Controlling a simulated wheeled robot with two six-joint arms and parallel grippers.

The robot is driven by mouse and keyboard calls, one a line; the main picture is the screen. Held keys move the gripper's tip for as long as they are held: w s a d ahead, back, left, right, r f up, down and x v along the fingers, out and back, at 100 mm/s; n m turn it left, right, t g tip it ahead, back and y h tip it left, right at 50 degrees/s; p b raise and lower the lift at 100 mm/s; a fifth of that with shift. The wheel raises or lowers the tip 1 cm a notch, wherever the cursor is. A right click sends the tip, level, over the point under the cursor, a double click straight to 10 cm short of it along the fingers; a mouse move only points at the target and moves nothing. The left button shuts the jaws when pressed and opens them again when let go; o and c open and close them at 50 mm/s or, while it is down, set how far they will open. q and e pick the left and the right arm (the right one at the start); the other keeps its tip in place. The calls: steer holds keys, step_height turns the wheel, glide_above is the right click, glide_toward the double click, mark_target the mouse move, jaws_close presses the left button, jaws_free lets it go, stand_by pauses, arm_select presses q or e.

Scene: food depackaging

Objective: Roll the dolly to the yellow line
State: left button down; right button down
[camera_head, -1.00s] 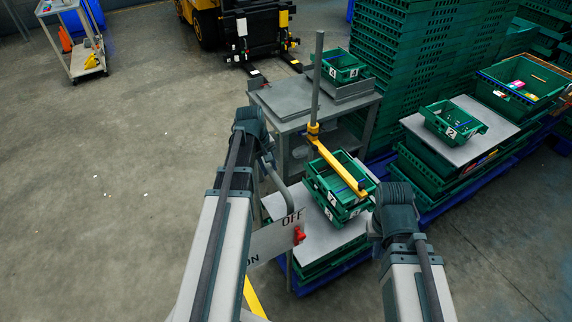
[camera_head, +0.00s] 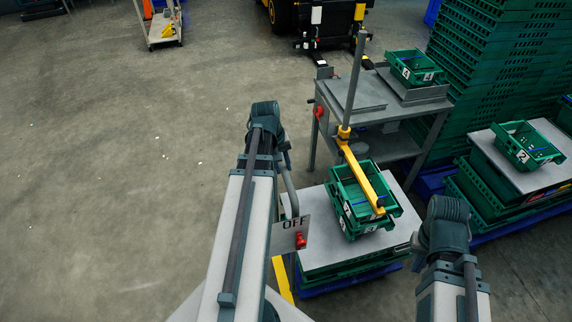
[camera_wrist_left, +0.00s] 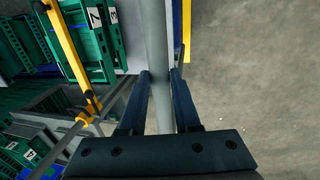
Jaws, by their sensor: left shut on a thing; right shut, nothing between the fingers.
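A blue dolly (camera_head: 352,281) carries a low stack of green crates under a grey board (camera_head: 312,213). Two nested green crates (camera_head: 343,204), one marked 7, sit on the board. The yellow line (camera_head: 283,279) is on the floor along the dolly's left side, partly behind my left arm. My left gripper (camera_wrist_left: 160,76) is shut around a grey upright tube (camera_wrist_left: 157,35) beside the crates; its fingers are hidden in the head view. My right arm stands right of the dolly, its gripper hidden.
A grey table (camera_head: 400,141) with a post and yellow arm (camera_head: 362,178) over the crates stands behind. An OFF plate (camera_head: 290,238) with a red knob is by my left arm. Tall green crate stacks (camera_head: 497,70) fill the right back. The floor at left is open.

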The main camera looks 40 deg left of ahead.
arm_select(q)
steer(key=c, duration=0.6)
jaws_free()
steer(key=shift+w+d, duration=0.1)
steer(key=shift+c, duration=0.2)
steer(key=shift+r, duration=0.1)
step_height(320, 180, up, 13)
steer(key=s+a+p, duration=0.1)
steer(key=s+p, duration=0.1)
steer(key=p, duration=1.1)
steer(key=shift+a+r+p, duration=0.2)
steer(key=shift+a+p, duration=0.1)
steer(key=shift+a, duration=0.1)
steer(key=shift+s, duration=0.1)
